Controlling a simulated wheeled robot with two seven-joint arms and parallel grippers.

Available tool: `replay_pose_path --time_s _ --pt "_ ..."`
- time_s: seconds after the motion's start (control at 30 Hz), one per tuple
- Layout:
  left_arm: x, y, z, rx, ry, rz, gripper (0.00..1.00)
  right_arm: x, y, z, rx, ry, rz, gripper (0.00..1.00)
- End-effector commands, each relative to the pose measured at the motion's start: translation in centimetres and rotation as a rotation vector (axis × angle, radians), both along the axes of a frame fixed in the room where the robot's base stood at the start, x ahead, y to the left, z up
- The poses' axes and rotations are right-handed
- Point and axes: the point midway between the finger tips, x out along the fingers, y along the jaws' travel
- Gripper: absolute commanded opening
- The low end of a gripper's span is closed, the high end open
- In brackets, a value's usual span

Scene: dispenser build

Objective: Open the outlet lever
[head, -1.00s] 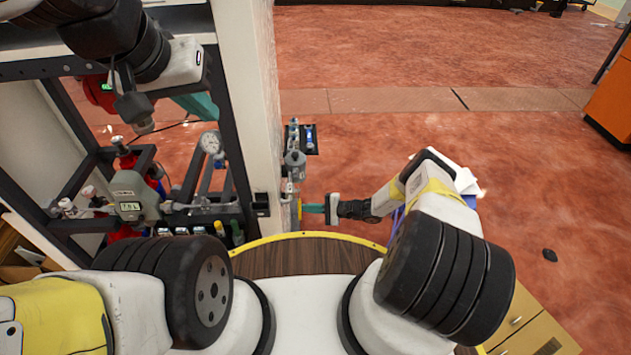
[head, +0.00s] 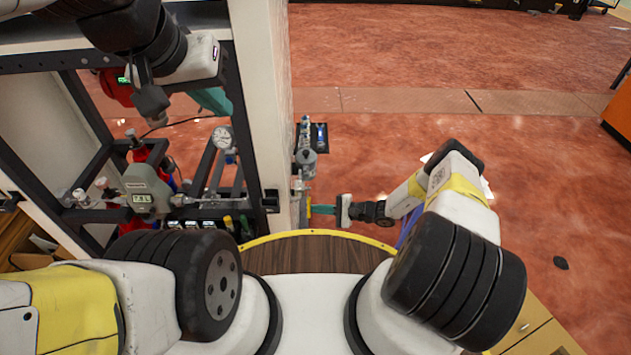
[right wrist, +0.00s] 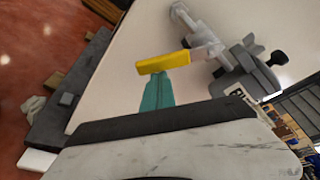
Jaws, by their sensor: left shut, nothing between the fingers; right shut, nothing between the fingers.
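The outlet lever is a yellow handle (right wrist: 163,62) on a grey metal valve fitting (right wrist: 205,48) against a pale wall in the right wrist view. In the head view the lever shows as a small yellow strip (head: 308,206) beside the white post. My right gripper (right wrist: 157,88) has its teal fingers shut and empty, with the tips at the lever's edge; I cannot tell whether they touch it. It also shows in the head view (head: 322,209). My left gripper (head: 214,101) is shut and empty at the upper left, in front of the black frame, away from the lever.
A grey cylindrical unit (head: 306,160) is mounted on the white post (head: 264,110) above the lever. Red floor (head: 420,60) lies open to the right.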

Motion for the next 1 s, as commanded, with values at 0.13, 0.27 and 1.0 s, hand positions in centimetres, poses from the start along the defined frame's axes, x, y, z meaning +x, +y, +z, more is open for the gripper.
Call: replay_pose_path --time_s 0.13,0.27,1.0 --pt "0.0 0.0 0.0 0.0 0.0 0.0 0.0 -0.2 0.0 0.1 0.001 0.028 0.001 0.0" --pt "0.0 0.0 0.0 0.0 0.0 0.0 0.0 -0.4 0.0 0.2 0.001 0.049 0.001 0.0" --pt "0.0 0.0 0.0 0.0 0.0 0.0 0.0 -3.5 0.1 3.2 0.001 0.591 0.004 0.0"
